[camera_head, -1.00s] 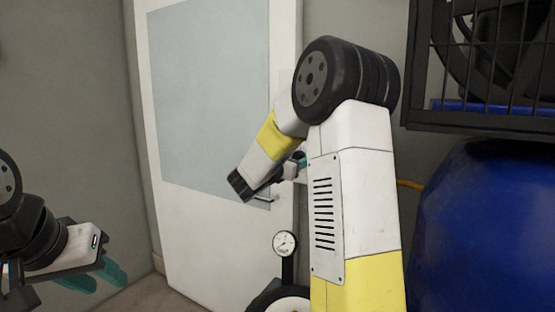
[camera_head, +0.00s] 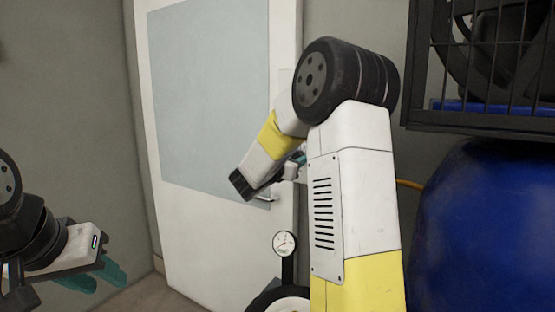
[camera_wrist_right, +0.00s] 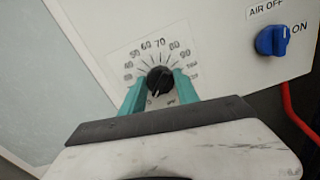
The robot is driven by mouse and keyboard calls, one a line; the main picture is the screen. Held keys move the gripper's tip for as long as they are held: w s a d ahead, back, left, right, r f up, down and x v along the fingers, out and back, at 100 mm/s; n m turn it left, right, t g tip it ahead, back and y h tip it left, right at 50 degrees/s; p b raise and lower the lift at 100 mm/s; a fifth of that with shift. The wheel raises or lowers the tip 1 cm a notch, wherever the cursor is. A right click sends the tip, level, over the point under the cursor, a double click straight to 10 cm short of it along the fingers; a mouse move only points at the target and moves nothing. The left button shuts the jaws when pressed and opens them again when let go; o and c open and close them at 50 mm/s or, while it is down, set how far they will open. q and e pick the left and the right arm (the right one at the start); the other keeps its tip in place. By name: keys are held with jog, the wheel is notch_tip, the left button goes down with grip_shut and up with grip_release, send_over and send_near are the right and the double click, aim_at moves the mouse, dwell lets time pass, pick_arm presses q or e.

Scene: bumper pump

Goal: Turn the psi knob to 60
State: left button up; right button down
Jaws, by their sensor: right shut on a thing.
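The black psi knob (camera_wrist_right: 160,80) sits on a white panel (camera_wrist_right: 215,55), inside a printed dial whose numbers include 50, 60, 70, 80 and 90. A pale mark on the knob seems to point down-left toward the 0, well away from 60. My right gripper (camera_wrist_right: 160,90) is shut on the knob, one teal finger on each side. In the head view my right gripper (camera_head: 299,160) is mostly hidden behind my arm, and the knob is not visible. My left gripper (camera_head: 94,277) is at the lower left, empty, with its teal fingers apart.
A blue air switch (camera_wrist_right: 271,40) is right of the dial, with a red hose (camera_wrist_right: 296,112) below it. In the head view a round gauge (camera_head: 284,243) stands above a wheel (camera_head: 285,304). A white door (camera_head: 215,235) is behind, and a blue tank (camera_head: 490,225) is at right.

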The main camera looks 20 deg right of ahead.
jog(key=m, duration=0.3)
jog(key=shift+m, duration=0.4)
jog(key=m, duration=0.3)
jog(key=shift+f+m, duration=0.1)
jog(key=shift+m, duration=0.2)
jog(key=m, duration=1.8)
jog(key=shift+f, duration=0.25)
jog(key=shift+m, duration=0.5)
jog(key=c, duration=0.9)
grip_release()
